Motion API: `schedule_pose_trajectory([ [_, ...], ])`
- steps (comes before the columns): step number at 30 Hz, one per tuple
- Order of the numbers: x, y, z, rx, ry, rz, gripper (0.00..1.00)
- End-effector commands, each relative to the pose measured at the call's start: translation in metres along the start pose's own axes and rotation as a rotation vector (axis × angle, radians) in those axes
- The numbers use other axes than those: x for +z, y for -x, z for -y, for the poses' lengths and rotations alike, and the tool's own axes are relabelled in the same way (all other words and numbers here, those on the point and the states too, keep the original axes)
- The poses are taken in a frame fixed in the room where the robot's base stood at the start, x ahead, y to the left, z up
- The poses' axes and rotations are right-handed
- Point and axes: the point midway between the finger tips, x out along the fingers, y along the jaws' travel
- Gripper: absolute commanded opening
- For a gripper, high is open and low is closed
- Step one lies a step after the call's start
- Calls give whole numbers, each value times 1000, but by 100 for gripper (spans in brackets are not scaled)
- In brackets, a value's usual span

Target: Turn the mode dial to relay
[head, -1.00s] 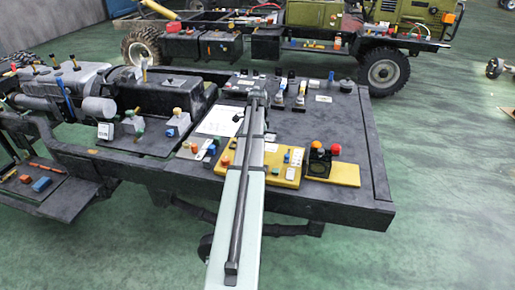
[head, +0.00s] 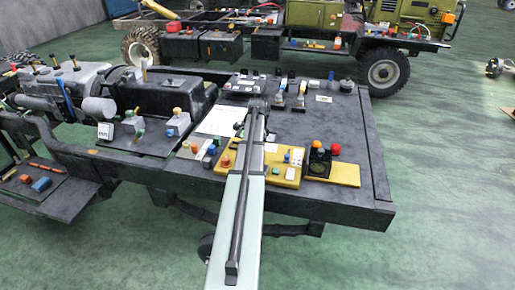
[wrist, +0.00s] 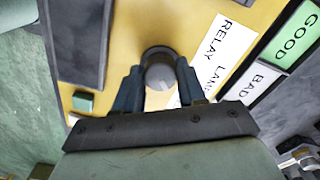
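The mode dial (wrist: 160,66) is a round grey knob on a yellow panel (wrist: 212,12) in the wrist view. My gripper (wrist: 160,72) has one finger on each side of the dial. The fingers stand about the dial's width apart and appear to touch its sides. In the head view, my arm hides the dial on the yellow panel (head: 285,172).
Green "GOOD" (wrist: 293,35) and white "BAD" (wrist: 262,80) labels sit further right. A dark raised block (wrist: 75,40) and a small green button (wrist: 83,102) lie left of the dial. A black box with an orange button (head: 318,160) stands right of my arm.

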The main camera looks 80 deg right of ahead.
Motion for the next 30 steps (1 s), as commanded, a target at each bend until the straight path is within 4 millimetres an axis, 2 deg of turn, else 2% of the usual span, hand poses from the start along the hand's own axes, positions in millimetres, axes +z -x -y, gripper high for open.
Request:
schedule_pose_trajectory([
  [2, 0, 0, 0, 0, 0, 0, 32],
  [9, 0, 0, 0, 0, 0, 0, 9],
  [20, 0, 0, 0, 0, 61, 0, 9],
  [30, 0, 0, -1, 0, 317, 0, 9],
])
